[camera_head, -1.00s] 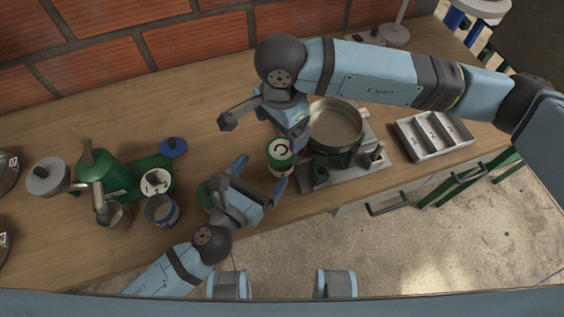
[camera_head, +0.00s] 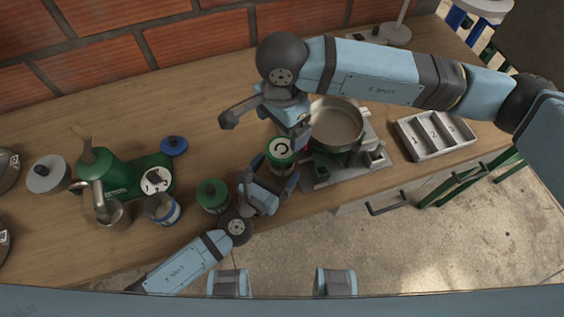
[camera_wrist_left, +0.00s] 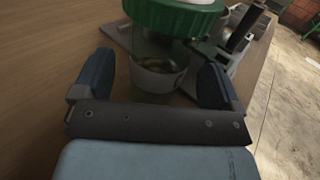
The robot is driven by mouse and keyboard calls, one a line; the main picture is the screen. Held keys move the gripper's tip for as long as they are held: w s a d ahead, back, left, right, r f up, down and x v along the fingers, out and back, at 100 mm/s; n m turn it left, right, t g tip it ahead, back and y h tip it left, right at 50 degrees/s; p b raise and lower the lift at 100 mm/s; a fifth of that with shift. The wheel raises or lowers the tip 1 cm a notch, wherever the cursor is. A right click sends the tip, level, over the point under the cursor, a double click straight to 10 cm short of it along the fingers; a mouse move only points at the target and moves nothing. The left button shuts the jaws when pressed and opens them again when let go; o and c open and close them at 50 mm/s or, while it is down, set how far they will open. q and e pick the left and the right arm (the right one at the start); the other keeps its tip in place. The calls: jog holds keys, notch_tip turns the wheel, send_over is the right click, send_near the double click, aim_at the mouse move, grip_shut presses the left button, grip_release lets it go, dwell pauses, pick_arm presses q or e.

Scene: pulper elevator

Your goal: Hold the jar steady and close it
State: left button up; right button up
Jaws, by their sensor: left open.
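A jar with a green lid and a dark curved mark on its white top (camera_head: 281,152) stands upright on the table beside the stove. My left gripper (camera_head: 268,181) is open on the near side of this jar, its two fingers apart.
Another green-lidded jar (camera_head: 212,194), a blue jar (camera_head: 162,210) and a blue lid (camera_head: 173,146) are to the left, near a green grinder (camera_head: 105,170). A pan (camera_head: 336,124) is on the stove at right, with a numbered tray (camera_head: 435,136) beyond.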

aim_at(282, 148)
pick_arm(q)
jog(key=shift+x, duration=1.15)
jog(key=shift+c, duration=0.5)
grip_shut()
pick_arm(e)
jog(key=n, duration=0.7)
jog(key=shift+a, duration=0.1)
jog(key=n, duration=0.6)
jog(key=shift+n, duration=0.3)
jog(key=shift+f, duration=4)
jog(key=shift+c, duration=0.2)
